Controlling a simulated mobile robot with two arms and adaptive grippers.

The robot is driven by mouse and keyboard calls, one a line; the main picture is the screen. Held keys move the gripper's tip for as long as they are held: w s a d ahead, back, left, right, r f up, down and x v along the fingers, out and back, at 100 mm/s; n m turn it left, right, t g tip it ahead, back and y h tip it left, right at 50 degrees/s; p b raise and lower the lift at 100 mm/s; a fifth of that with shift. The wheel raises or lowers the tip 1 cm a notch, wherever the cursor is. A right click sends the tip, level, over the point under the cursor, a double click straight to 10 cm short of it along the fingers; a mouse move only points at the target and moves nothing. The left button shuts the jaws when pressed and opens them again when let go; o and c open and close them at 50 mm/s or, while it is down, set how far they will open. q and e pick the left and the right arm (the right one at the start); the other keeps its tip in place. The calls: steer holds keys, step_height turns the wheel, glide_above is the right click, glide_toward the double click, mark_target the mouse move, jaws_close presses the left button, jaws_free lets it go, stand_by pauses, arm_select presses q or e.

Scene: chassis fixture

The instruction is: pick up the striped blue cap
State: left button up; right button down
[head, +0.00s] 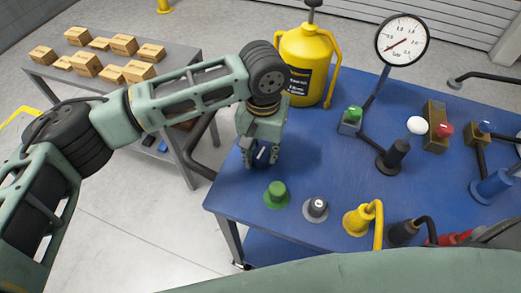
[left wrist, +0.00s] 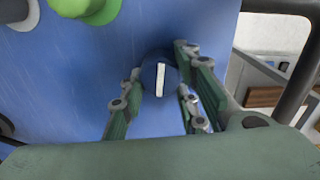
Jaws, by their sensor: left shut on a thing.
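The striped blue cap (left wrist: 159,75) is dark blue with a white bar across its top. In the left wrist view it sits between the two fingers of my left gripper (left wrist: 158,92), which is shut on it. In the head view my left gripper (head: 262,156) points down over the left part of the blue table (head: 330,190). The cap (head: 262,154) shows there only in part, between the fingers. I cannot tell whether the cap touches the table. My right gripper is not in view.
A green cap (head: 277,194) and a grey cap (head: 316,208) stand in front. A yellow jug (head: 305,65) stands behind my gripper. A gauge (head: 402,40), a yellow hooked part (head: 358,221) and several fittings fill the right side.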

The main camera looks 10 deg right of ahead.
mark_target(263, 150)
arm_select(q)
steer(key=shift+r, duration=0.5)
step_height(263, 150, up, 3)
steer(key=shift+f+b, duration=0.15)
steer(key=shift+b, duration=0.15)
steer(key=s+d+r+b, duration=0.1)
steer(key=s+d+r, duration=0.3)
steer(key=d+r, duration=0.3)
steer(key=d, duration=0.4)
steer(key=shift+r, duration=0.15)
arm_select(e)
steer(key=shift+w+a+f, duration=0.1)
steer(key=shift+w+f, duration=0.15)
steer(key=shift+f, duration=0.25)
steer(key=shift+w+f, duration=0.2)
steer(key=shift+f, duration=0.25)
